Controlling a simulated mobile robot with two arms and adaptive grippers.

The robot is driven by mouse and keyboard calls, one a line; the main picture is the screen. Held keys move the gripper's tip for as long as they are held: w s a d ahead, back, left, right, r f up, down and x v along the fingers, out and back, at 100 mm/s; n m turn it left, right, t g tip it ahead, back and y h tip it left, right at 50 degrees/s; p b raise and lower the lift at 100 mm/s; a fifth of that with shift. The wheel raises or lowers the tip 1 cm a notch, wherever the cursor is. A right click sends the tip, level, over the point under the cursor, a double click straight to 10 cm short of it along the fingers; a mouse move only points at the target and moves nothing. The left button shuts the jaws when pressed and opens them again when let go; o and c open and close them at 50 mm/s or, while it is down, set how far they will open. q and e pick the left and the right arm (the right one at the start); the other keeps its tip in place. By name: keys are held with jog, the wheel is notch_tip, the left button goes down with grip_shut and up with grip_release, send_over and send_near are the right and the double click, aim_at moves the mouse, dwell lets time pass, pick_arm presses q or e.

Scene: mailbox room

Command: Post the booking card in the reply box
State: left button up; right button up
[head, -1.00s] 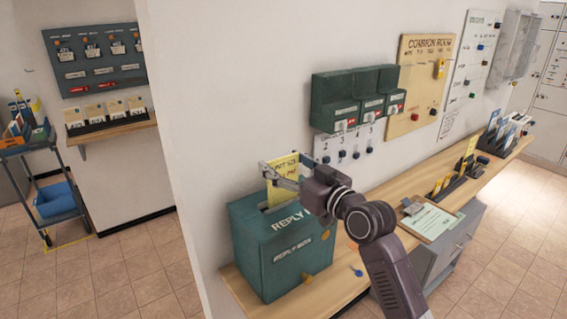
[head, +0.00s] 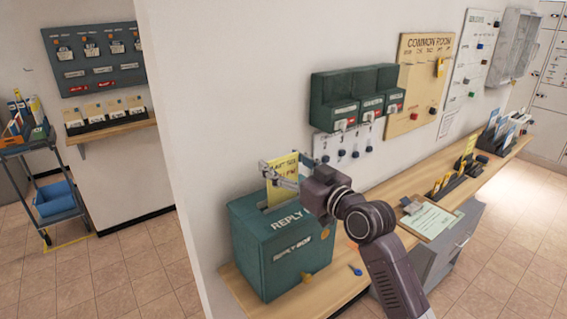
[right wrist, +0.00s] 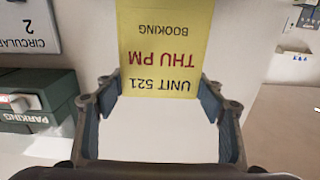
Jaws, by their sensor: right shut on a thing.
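The booking card (head: 280,185) is yellow and stands upright just above the top of the green reply box (head: 262,254). Its lower edge is at the slot area; I cannot tell whether it is inside. My left gripper is not in view.
The box stands on a wooden shelf (head: 340,268) against the wall. A blue key-like item (head: 356,271) and a clipboard (head: 428,220) lie to its right. Green wall boxes (head: 357,97) hang above. Card holders stand farther along the shelf.

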jog(key=shift+f+b, duration=1.85)
jog(key=shift+f, duration=0.85)
